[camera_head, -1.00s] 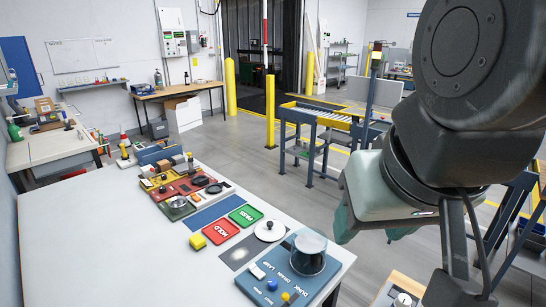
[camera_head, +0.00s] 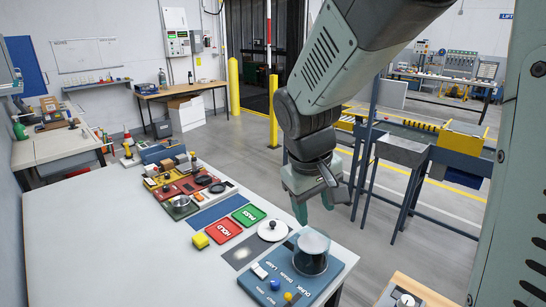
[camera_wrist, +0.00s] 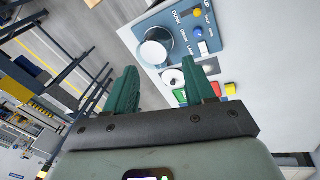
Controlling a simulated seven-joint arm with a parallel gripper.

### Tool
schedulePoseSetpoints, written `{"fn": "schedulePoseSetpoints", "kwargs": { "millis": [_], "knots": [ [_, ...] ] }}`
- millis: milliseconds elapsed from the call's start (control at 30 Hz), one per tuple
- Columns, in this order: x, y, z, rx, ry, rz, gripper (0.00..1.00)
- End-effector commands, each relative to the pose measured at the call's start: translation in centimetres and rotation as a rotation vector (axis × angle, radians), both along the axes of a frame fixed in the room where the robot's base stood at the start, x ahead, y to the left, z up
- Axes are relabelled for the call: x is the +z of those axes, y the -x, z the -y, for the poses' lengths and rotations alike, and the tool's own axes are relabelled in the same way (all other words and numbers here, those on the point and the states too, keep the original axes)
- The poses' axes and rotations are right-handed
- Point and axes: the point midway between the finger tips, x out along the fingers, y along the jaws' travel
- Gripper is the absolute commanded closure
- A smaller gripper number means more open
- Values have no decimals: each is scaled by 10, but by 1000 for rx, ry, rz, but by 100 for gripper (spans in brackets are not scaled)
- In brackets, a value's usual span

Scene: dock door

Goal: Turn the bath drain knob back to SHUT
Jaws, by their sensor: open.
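The blue control panel (camera_head: 328,268) is at the front right of the white table, with small DUNK, DRAIN and LAMP lettering. A round blue knob (camera_head: 275,285) sits beside the DRAIN lettering; it also shows in the wrist view (camera_wrist: 197,33). I cannot read its setting. A yellow knob (camera_head: 288,296) and a white switch (camera_head: 259,270) flank it. A clear-topped dark cylinder (camera_head: 309,263) stands on the panel. My gripper (camera_head: 315,204) is open and empty, in the air behind the panel, apart from the knob. Its green fingers show in the wrist view (camera_wrist: 162,78).
Next to the panel are a white round lid with a black knob (camera_head: 272,230), a red HOLD tray (camera_head: 223,231), a green PASS tray (camera_head: 249,214) and a yellow block (camera_head: 200,241). The table's left part (camera_head: 100,240) is clear.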

Motion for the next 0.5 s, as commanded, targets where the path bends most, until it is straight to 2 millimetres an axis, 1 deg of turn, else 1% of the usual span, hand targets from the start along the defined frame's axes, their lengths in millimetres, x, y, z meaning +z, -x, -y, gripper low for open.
{"fn": "schedulePoseSetpoints", "kwargs": {
  "millis": [33,67,100,167,200,300,400,500],
  "knots": [
    [-22,-12,-6,36,-1,-40,46],
    [-34,-19,-10,60,-4,-56,46],
    [-50,-27,-16,90,-8,-78,46],
    [-75,-38,-25,135,-20,-110,46],
    [-91,-44,-31,164,-31,-130,46],
    [-129,-56,-46,224,-62,-171,46],
    [-159,-61,-59,266,-92,-202,46],
    [-178,-64,-67,293,-115,-217,46]
  ]
}}
